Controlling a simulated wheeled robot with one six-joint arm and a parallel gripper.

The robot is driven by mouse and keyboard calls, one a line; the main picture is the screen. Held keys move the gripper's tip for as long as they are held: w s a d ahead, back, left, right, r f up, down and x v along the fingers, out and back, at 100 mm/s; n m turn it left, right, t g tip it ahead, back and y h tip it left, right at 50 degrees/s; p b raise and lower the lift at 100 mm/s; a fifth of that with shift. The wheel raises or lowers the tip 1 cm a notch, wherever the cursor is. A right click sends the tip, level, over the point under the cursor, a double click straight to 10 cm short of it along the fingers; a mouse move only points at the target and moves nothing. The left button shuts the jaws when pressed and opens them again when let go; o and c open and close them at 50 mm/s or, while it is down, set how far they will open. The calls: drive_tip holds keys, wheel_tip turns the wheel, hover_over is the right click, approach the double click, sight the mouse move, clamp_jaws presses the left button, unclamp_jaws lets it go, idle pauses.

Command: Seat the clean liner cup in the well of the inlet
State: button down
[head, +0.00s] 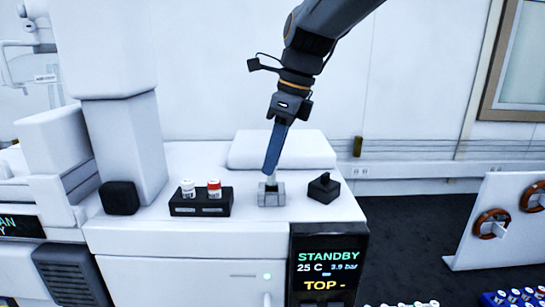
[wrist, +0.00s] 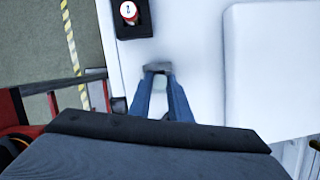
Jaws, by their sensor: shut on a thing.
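My gripper (head: 270,172) points down, its blue fingers just above the small grey inlet block (head: 271,197) on top of the white instrument. The fingers are shut on a small pale cup, taken as the clean liner cup (head: 271,185). In the wrist view the cup (wrist: 159,84) shows as a pale greenish patch between the fingers (wrist: 160,80), with the grey inlet (wrist: 157,67) right at their tips. The cup is at the top of the inlet; I cannot tell how deep it sits in the well, which is hidden.
A black rack (head: 201,209) left of the inlet holds a white-topped cup (head: 188,188) and a red-topped cup (head: 214,188). A black knobbed cap (head: 324,188) stands to the right. A raised white panel (head: 282,149) lies behind. A display (head: 328,270) reads STANDBY.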

sight(273, 185)
drive_tip(key=shift+f, duration=0.2)
drive_tip(key=shift+f, duration=0.85)
drive_tip(key=shift+f, duration=0.15)
drive_tip(key=shift+f, duration=0.35)
drive_tip(key=c, duration=1.2)
unclamp_jaws()
drive_tip(key=shift+o, duration=0.2)
drive_tip(key=shift+r, duration=0.15)
